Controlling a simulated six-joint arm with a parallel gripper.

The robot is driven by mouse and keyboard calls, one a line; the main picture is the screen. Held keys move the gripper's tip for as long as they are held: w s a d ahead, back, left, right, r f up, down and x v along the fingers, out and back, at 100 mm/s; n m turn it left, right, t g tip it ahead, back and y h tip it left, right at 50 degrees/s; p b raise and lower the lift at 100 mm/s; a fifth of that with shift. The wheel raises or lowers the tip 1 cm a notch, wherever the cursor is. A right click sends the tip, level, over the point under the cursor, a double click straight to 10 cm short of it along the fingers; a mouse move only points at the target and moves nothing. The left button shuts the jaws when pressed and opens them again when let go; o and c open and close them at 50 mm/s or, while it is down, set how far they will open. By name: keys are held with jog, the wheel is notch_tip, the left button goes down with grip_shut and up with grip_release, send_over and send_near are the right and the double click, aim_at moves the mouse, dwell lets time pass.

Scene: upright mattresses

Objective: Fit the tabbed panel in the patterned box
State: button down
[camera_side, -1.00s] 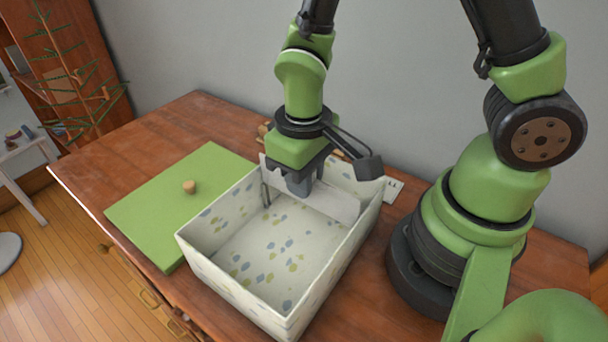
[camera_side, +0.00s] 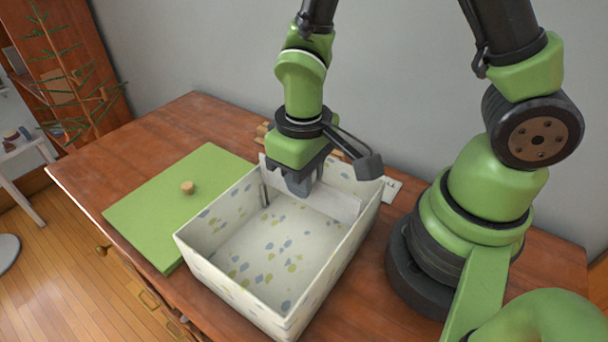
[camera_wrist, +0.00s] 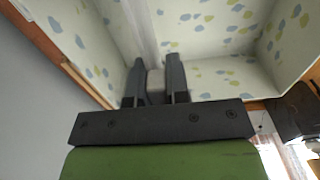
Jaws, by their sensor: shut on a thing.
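The patterned box (camera_side: 240,285) is white with blue and yellow-green spots and stands open on the table. My gripper (camera_side: 301,188) reaches down into its back part, shut on the plain white tabbed panel (camera_side: 340,203). The panel stands upright across the box near the back wall. A small grey upright strip (camera_side: 264,195) is on the left inner wall near the panel's left end. In the wrist view my gripper's fingers (camera_wrist: 157,85) pinch the panel (camera_wrist: 146,35), seen nearly edge-on. Its lower edge and tabs are hidden, so I cannot tell whether they are seated.
A green board (camera_side: 165,215) with a round wooden knob (camera_side: 187,187) lies left of the box. A wooden object (camera_side: 264,130) and a white plate with dark marks (camera_side: 391,190) are behind the box. The box's front floor is empty.

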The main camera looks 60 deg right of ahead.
dwell(0.3)
jog(key=c, duration=1)
grip_release()
notch_tip(320, 180, up, 10)
jog(key=shift+f, duration=0.1)
jog(key=s+d+r+m+t, duration=0.1)
jog(key=s+r+t, duration=0.1)
jog(key=r, duration=0.1)
jog(key=s+d+r+m+t+y, duration=0.1)
jog(key=s+r+t, duration=0.1)
jog(key=s+r, duration=0.1)
jog(key=s+d+r+m+t+y, duration=0.1)
jog(key=s+r+m+t, duration=0.1)
jog(key=r, duration=0.3)
jog(key=shift+s+d+t, duration=0.35)
jog(key=shift+t, duration=0.25)
